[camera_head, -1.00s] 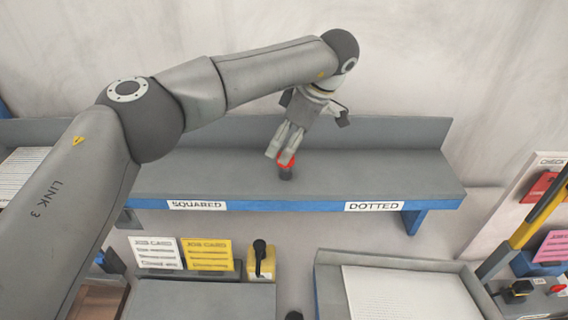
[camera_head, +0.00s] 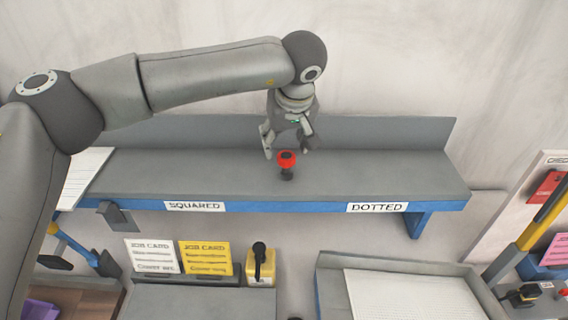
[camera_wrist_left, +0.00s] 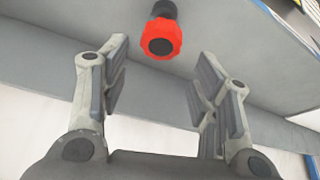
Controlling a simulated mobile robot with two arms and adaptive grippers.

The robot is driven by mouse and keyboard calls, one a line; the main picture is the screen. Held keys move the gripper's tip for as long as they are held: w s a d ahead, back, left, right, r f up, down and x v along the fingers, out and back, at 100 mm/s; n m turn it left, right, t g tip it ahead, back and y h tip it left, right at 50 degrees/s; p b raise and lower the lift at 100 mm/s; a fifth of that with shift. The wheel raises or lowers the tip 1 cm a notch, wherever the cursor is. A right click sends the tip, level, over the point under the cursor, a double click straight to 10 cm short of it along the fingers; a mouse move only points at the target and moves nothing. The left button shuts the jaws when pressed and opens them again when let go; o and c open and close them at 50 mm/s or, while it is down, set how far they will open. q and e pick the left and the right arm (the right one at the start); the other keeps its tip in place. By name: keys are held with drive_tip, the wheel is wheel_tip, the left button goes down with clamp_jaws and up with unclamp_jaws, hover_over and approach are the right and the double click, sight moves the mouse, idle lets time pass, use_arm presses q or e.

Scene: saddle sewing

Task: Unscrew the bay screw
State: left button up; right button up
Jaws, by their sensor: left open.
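The bay screw (camera_head: 287,158) has a red knob on a dark stem and stands upright on the grey shelf (camera_head: 400,170), between the SQUARED and DOTTED labels. In the left wrist view the red knob (camera_wrist_left: 160,39) is at the top middle, beyond the fingertips. My left gripper (camera_head: 286,148) is open and empty, just behind and above the knob. Its two fingers (camera_wrist_left: 160,85) are spread wide in the left wrist view, with clear space between them. No contact with the knob shows. My right gripper is not in view.
The shelf has a raised back wall and a blue front edge. Below it are a white job card (camera_head: 151,256), a yellow job card (camera_head: 205,258), a yellow block with a black lever (camera_head: 261,267) and a grey tray (camera_head: 330,262) with a white sheet. The shelf right of the screw is clear.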

sight(288, 157)
use_arm(q)
drive_tip(key=shift+d, duration=0.15)
drive_tip(key=shift+f, duration=0.2)
drive_tip(key=shift+f+b, duration=2)
drive_tip(key=shift+f, duration=0.35)
drive_tip(key=c, duration=1.1)
drive_tip(key=shift+o, duration=0.2)
drive_tip(key=shift+n, duration=0.5)
drive_tip(key=shift+n+y, duration=0.6)
drive_tip(key=shift+n, duration=0.6)
